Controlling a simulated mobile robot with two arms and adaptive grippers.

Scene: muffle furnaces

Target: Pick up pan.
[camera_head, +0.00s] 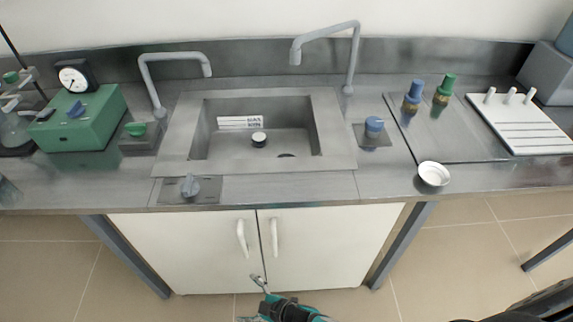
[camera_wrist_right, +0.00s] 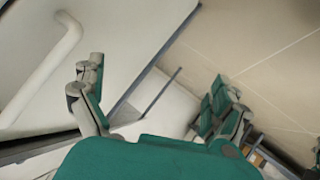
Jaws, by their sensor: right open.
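A small round white dish (camera_head: 433,174), which I take to be the pan, sits upright near the front edge of the counter, right of the sink, in the head view. It looks empty. My right gripper (camera_head: 252,298) is low at the bottom middle, in front of the white cabinet doors, well below and left of the pan. In the right wrist view its green-and-grey fingers (camera_wrist_right: 158,95) are spread with nothing between them. The pan does not show in that view. My left gripper is in neither view.
The steel counter carries a sink (camera_head: 340,150) with two curved taps, a green box (camera_head: 85,125) with a gauge, and blue and green gas valves (camera_head: 443,88). A white pegged rack (camera_head: 520,125) stands behind and right of the pan. White door handles (camera_head: 241,238) are near my right gripper.

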